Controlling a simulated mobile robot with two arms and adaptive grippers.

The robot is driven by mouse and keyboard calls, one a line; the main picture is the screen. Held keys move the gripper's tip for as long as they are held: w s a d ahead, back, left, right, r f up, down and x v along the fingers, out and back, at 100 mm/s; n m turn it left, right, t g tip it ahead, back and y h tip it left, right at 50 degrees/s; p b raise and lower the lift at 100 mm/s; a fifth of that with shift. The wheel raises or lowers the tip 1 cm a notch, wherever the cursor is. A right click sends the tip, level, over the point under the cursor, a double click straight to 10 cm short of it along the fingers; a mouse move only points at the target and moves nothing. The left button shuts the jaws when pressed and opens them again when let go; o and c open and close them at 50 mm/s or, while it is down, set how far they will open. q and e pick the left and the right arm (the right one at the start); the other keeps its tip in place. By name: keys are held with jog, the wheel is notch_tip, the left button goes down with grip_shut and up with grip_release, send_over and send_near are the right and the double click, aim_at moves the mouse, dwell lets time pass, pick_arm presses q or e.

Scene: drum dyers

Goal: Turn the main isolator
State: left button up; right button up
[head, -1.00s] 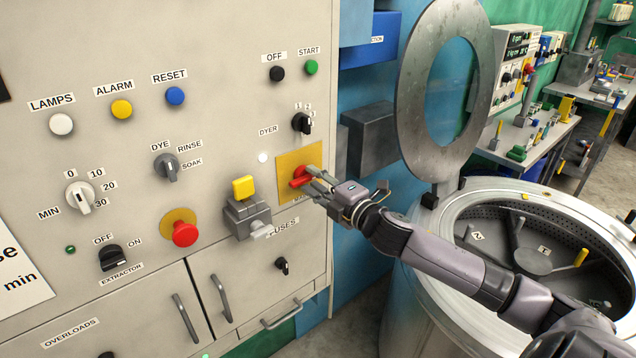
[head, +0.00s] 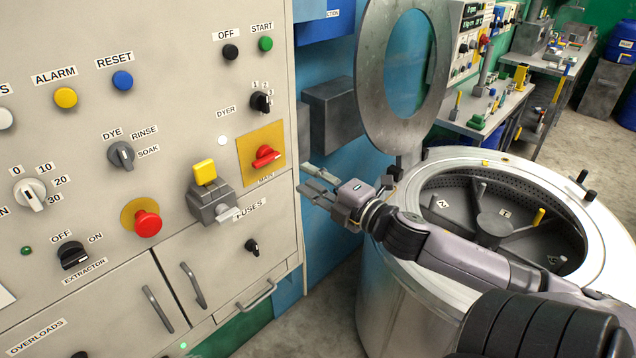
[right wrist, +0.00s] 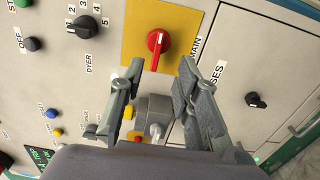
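The main isolator is a red rotary handle (head: 266,156) on a yellow plate (head: 252,142) on the control panel, above the label MAIN. In the head view the handle lies near level, tilted slightly. It also shows in the right wrist view (right wrist: 158,42), fully uncovered, ahead of the fingers. My right gripper (head: 314,182) is open and empty, to the right of and a little below the handle, apart from it. Its two spread fingers (right wrist: 158,80) show in the right wrist view. My left gripper is not in view.
A grey switch box with a yellow button (head: 204,172) juts from the panel at lower left of the isolator. A red mushroom button (head: 147,223) is further left. The steel drum (head: 400,290) with its raised ring lid (head: 375,80) stands right of the panel.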

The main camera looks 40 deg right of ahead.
jog(key=shift+s, duration=0.75)
jog(key=shift+d, duration=0.1)
